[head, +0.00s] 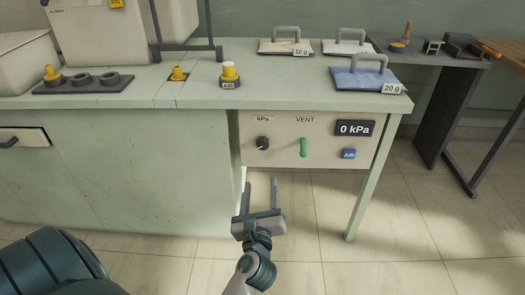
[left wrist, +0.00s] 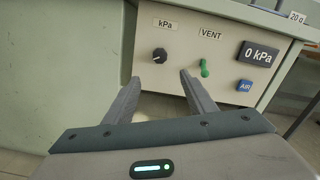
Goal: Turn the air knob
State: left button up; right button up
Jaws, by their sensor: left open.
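A yellow knob (head: 229,71) on a dark base with an AIR label stands upright on the bench top near its front edge. On the white panel (head: 283,157) below sit a round black knob (head: 262,143) under a kPa label and a green VENT lever (head: 303,147), pointing down. A blue AIR tag (head: 348,154) is under the 0 kPa display (head: 354,128). My left gripper (head: 260,184) is open and empty, below and in front of the panel. In the left wrist view, the black knob (left wrist: 160,54) appears above the gap between the fingers, apart from them. My right gripper is not in view.
The bench top (head: 200,95) overhangs the panel. Another yellow knob (head: 179,73) and a dark strip with round fittings (head: 83,84) stand to the left. Several handled pads, one a blue 20 g pad (head: 364,78), lie at the back right. The floor below the panel is clear.

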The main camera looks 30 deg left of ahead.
pick_arm(q)
send_near(263, 147)
jog(key=b+x, duration=0.1)
jog(key=x, duration=0.5)
jog(key=shift+w+a, duration=0.2)
jog(key=shift+w, duration=0.05)
jog(key=shift+w+a+r, duration=0.1)
jog(key=shift+w+a, duration=0.3)
jog(key=shift+w, duration=0.2)
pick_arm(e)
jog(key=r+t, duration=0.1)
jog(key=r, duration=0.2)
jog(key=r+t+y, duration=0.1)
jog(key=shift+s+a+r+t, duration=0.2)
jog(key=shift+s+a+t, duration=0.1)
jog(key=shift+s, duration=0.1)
pick_arm(q)
jog(key=c, duration=1)
